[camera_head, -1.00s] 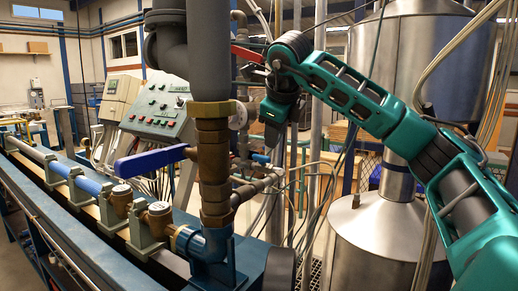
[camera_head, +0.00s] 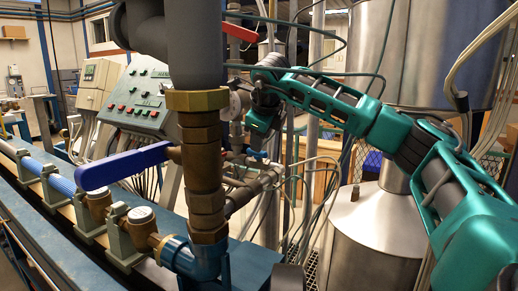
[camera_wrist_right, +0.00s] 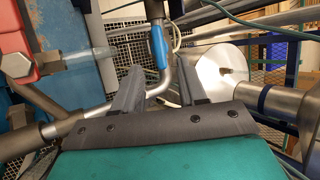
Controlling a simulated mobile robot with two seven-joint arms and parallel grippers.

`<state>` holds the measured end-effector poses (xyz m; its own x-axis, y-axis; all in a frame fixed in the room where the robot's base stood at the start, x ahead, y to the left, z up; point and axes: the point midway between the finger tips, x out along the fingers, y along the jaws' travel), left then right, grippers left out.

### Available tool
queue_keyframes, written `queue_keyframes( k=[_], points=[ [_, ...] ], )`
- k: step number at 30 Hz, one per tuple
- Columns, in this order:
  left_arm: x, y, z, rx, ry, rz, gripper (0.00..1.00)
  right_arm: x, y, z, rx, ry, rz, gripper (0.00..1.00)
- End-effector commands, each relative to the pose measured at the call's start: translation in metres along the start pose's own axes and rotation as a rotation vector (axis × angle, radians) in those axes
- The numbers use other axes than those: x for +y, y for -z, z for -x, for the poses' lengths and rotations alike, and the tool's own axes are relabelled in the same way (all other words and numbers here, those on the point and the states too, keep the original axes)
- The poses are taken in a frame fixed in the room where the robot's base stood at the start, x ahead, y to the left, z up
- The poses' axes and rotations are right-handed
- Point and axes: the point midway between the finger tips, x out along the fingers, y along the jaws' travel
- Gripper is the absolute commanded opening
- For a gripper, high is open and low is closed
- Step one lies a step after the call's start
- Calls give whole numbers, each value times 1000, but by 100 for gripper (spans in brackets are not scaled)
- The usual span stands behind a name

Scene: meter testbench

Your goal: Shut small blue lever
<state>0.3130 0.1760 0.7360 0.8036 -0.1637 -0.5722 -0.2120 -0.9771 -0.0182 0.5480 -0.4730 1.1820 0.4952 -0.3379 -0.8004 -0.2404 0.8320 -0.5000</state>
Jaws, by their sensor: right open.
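The small blue lever (camera_wrist_right: 157,46) shows in the right wrist view, on a thin pipe just beyond my fingertips. In the head view the small blue lever (camera_head: 256,154) is a small blue spot among the pipes, below my gripper and partly hidden. My right gripper (camera_wrist_right: 163,77) is open and empty, with its two grey fingers apart and the lever seen above the gap between them. In the head view my right gripper (camera_head: 250,143) hangs down behind the thick vertical pipe. No contact with the lever can be made out. My left gripper is not in view.
A large blue lever (camera_head: 122,165) sticks out left of the thick vertical pipe (camera_head: 201,150). A red lever (camera_head: 240,33) is above. A control panel (camera_head: 146,98) stands behind, and a steel tank (camera_head: 375,240) is at right. Pipes and cables crowd the gripper.

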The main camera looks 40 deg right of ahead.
Motion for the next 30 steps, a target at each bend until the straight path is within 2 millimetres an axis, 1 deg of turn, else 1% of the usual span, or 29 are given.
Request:
queue_keyframes(
  k=[1, 3, 6, 9, 13, 21, 30],
  points=[
    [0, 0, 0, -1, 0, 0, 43, 0, 0, -10, 2, -1, 0, 42],
    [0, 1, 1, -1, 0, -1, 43, 0, 0, -23, 2, -1, 0, 42],
    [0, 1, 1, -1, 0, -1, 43, 0, 0, -37, 2, -1, 0, 42],
    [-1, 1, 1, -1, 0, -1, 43, 0, 0, -46, 1, -1, 0, 42],
    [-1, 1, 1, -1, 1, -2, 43, 0, 0, -52, -1, 0, 1, 42],
    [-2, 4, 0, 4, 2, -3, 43, 0, 0, -52, -1, 0, 0, 41],
    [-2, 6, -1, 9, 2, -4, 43, 0, 0, -52, -1, 0, 0, 12]
  ],
)
